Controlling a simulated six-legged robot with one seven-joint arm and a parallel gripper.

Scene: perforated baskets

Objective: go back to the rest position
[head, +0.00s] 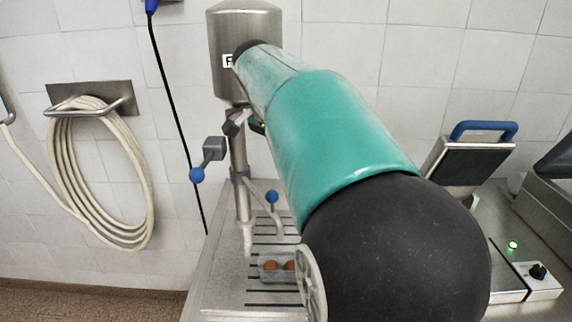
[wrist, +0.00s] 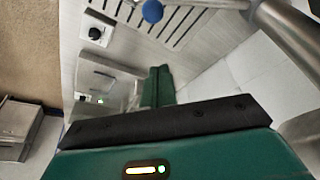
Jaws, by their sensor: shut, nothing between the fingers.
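My gripper (wrist: 158,72) shows in the wrist view as two green fingers side by side, closed together with nothing between them. The green housing (wrist: 215,150) with its lit indicator and the black bar (wrist: 165,122) in front of it are mine. In the head view my teal arm (head: 335,130) reaches up and away toward a steel cylinder. It hides most of the gripper there.
A steel stand with a cylinder (head: 240,45) rises from a slotted counter (head: 225,285). A small clear container (head: 268,258) with brown round items sits on the slots. A blue-handled press (head: 470,160) stands right. A coiled hose (head: 90,170) hangs left.

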